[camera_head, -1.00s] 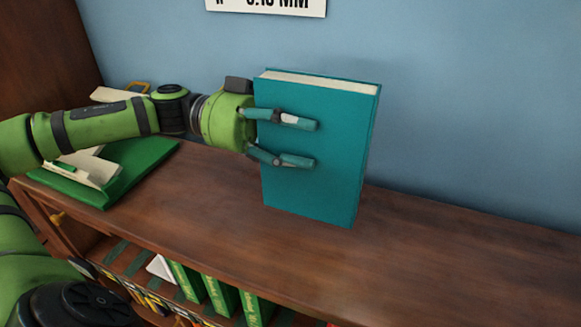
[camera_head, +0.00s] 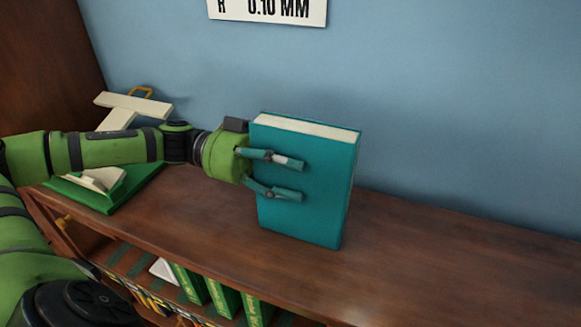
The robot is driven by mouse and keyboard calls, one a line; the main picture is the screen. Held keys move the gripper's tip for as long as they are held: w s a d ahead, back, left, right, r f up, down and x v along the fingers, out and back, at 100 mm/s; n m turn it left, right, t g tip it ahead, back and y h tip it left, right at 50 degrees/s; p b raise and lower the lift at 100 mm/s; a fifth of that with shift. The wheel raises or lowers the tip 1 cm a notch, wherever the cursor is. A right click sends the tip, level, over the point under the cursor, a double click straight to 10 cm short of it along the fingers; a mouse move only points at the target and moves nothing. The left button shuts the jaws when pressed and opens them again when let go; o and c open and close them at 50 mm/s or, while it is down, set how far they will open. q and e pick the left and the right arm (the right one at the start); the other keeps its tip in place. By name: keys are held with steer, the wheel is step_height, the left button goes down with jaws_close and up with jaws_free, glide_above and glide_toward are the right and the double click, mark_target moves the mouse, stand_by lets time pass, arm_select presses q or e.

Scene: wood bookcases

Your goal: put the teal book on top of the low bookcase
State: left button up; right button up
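The teal book (camera_head: 322,185) stands upright over the wooden top of the low bookcase (camera_head: 430,265). Its cream page edges face up. Its lower edge looks at or very close to the wood; I cannot tell for certain whether it touches. My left gripper (camera_head: 298,178) comes in from the left, with two fingers lying across the front cover near the spine side. It appears shut on the book; the finger behind the book is hidden. My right gripper is not in view.
A green-based object with cream parts (camera_head: 92,190) sits on the bookcase top at the left, behind my arm. Green books (camera_head: 222,297) stand on the shelf below. A blue wall with a sign (camera_head: 268,10) is behind. The top is clear to the right.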

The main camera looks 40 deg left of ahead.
arm_select(q)
steer(key=shift+o, duration=1.3)
steer(key=shift+r, duration=0.15)
steer(key=shift+a, duration=0.35)
steer(key=b+v, duration=0.4)
steer(key=v, duration=0.7)
steer(key=shift+s+b, duration=0.25)
steer(key=shift+b, duration=0.05)
